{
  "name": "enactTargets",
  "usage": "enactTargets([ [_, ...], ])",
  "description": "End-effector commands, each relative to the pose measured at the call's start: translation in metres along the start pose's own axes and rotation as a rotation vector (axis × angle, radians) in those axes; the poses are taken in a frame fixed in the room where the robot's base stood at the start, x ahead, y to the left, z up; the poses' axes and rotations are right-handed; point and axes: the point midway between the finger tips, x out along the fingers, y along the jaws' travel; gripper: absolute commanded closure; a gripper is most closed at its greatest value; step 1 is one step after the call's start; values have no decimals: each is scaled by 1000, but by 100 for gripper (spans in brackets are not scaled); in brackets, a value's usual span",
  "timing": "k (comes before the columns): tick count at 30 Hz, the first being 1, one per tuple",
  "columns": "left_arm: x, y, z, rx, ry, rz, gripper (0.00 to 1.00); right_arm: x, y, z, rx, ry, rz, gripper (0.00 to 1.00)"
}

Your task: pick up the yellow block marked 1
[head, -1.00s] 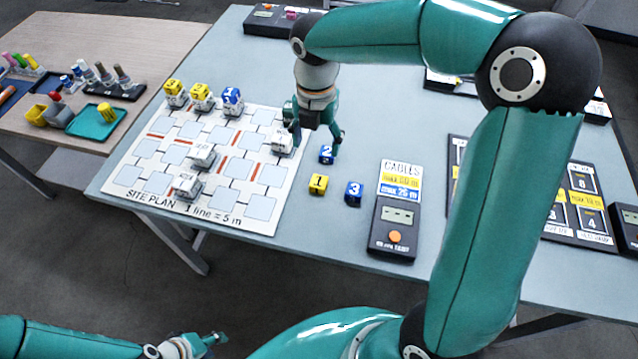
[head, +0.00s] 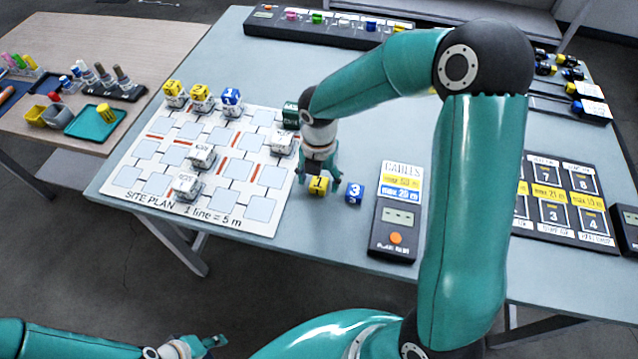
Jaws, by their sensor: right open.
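The yellow block marked 1 (head: 318,185) sits on the grey-blue table (head: 330,222), just right of the site plan board. My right gripper (head: 320,183) is directly over it, pointing down. Its fingers are open, one at each side of the block; I cannot tell whether they touch it. A blue block marked 3 (head: 355,193) stands close to the right of the gripper. The blue block marked 2 is hidden now, its earlier place being behind the gripper. My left gripper (head: 212,343) is low in the view, off the table's front; its jaw state is unclear.
Free table lies in front.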

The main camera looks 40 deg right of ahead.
Motion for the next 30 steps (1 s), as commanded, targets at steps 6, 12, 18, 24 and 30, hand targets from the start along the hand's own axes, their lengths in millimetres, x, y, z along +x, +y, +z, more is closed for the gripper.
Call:
enactTargets([
  [6,0,0,0,0,0,0,60,0,0,0,0,0,0,35],
  [12,0,0,0,0,0,0,60,0,0,0,0,0,0,68],
  [18,0,0,0,0,0,0,60,0,0,0,0,0,0,88],
  [24,0,0,0,0,0,0,60,-1,0,0,0,-1,0,88],
  [30,-1,0,0,0,0,0,60,-11,1,1,0,-2,1,88],
])
